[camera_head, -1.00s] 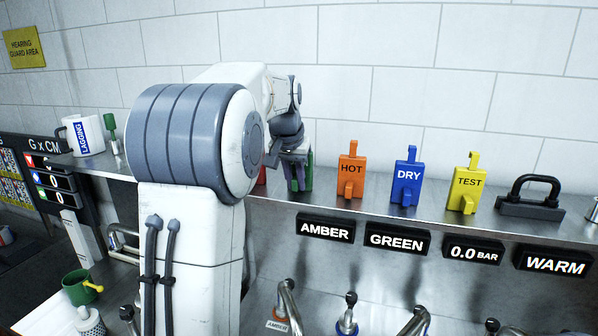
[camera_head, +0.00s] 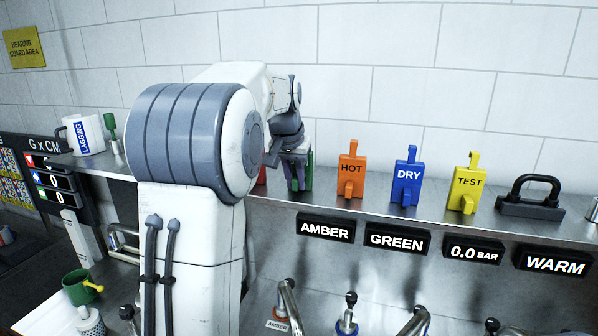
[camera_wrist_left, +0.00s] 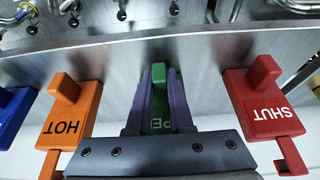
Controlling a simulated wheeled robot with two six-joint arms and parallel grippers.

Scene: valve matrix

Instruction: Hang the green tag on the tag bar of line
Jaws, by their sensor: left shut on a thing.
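The green tag (camera_head: 309,171) stands on the steel shelf, mostly hidden behind my left gripper (camera_head: 298,186) in the head view. In the left wrist view the green tag (camera_wrist_left: 160,112) sits between the two purple fingers of my left gripper (camera_wrist_left: 161,88), with part of its white lettering showing upside down. The left gripper is shut on it, one finger on each side. My right gripper is in neither view. I cannot make out a tag bar.
A red SHUT tag (camera_wrist_left: 262,102) and an orange HOT tag (camera_wrist_left: 70,115) stand close on either side. Blue DRY (camera_head: 406,178) and yellow TEST (camera_head: 467,184) tags and a dark handled block (camera_head: 532,205) stand farther right. Displays (camera_head: 397,239) line the shelf front, above pipes.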

